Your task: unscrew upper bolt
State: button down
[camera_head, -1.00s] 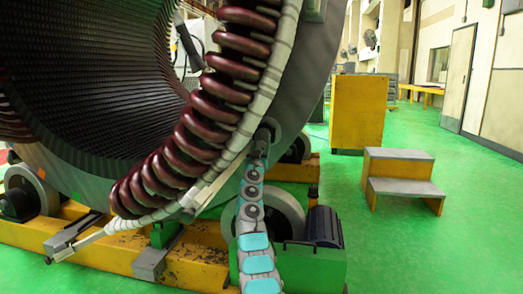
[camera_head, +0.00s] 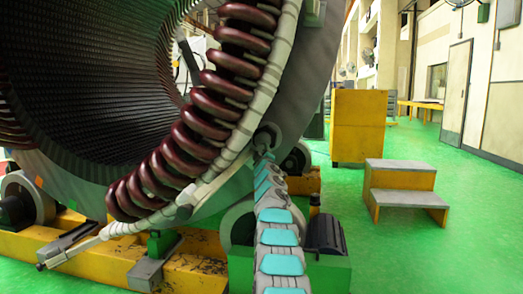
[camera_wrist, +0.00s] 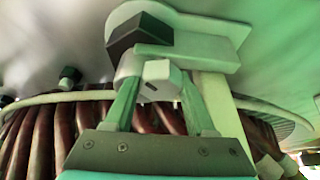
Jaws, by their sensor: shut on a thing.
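In the wrist view a bolt with a dark hex part (camera_wrist: 140,33) and a pale block-like end (camera_wrist: 158,72) sits on a pale rounded bracket. My gripper (camera_wrist: 160,84) has its two green fingers closed on the sides of the pale end. A second, smaller dark bolt (camera_wrist: 69,77) shows at the left, apart from my gripper. In the head view my arm reaches up to the grey ring of the stator (camera_head: 270,130); the fingertips and the held bolt are hidden there.
Red-brown winding coils (camera_head: 207,105) with a pale band (camera_head: 262,97) curve close left of my arm. A yellow base (camera_head: 112,262) with rollers carries the stator. Grey-topped yellow steps (camera_head: 402,180) and a yellow cabinet (camera_head: 358,125) stand right. Green floor (camera_head: 440,260) is free there.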

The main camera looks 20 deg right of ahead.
jog(key=n+p, duration=0.2)
jog(key=n+y+p, duration=0.1)
jog(key=shift+d+r+g, duration=0.1)
jog(key=shift+r+g, duration=0.15)
jog(key=shift+g, duration=0.15)
jog(key=n+g+y+p, duration=0.1)
jog(key=n+p, duration=0.3)
jog(key=p, duration=0.1)
jog(key=shift+f+n+g+p, duration=0.2)
jog(key=shift+n+g+p, duration=0.1)
jog(key=shift+n+p, duration=0.7)
jog(key=shift+f, duration=0.1)
jog(key=c, duration=0.5)
grip_release()
jog(key=shift+f, duration=0.1)
